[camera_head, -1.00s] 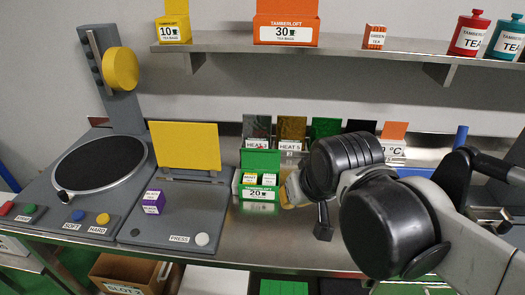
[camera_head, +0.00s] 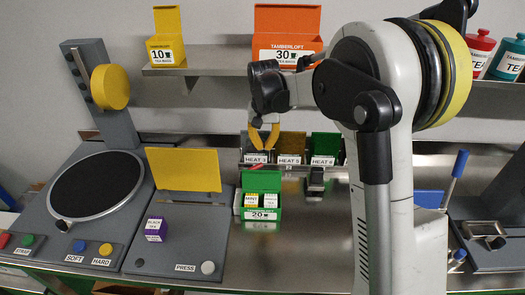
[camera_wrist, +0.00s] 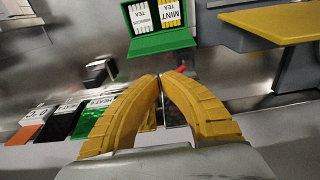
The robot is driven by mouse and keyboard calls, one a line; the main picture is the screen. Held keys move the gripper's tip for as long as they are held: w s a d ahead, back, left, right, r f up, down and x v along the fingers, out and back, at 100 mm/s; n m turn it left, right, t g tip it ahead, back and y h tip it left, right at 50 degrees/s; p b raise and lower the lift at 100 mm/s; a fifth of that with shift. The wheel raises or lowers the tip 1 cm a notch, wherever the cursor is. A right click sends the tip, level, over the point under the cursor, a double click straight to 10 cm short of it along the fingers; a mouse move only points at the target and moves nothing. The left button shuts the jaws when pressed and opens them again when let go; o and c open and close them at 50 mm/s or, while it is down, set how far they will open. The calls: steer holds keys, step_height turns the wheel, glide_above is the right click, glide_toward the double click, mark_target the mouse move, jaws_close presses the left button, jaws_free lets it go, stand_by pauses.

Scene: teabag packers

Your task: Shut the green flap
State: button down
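The green tea box (camera_head: 260,214), marked 20, stands on the steel counter with its green flap (camera_head: 262,182) raised at the back. Packets labelled MINT TEA and another tea sit inside it. In the wrist view the flap (camera_wrist: 160,43) shows upside down, below the packets. My gripper (camera_head: 264,148) is above and behind the box, in front of the HEAT holders, pointing down. Its yellow fingers (camera_wrist: 159,77) meet at the tips with nothing visible between them. They are apart from the flap.
A row of HEAT holders (camera_head: 289,160) stands behind the box. A grey press with a raised yellow plate (camera_head: 183,170) and a purple tea box (camera_head: 156,229) is to the left. A shelf (camera_head: 220,65) with tea boxes is above. My arm hides much of the right side.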

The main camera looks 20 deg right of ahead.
mark_target(262, 180)
step_height(262, 180, down, 9)
steer(key=b, duration=0.1)
steer(key=shift+w+d+f+b, duration=0.15)
steer(key=shift+w+f+b, duration=0.05)
steer(key=shift+w+b, duration=0.2)
steer(key=shift+s, duration=0.1)
steer(key=shift+s+r+t, duration=0.15)
steer(key=shift+s+t, duration=0.1)
steer(key=shift+t, duration=0.15)
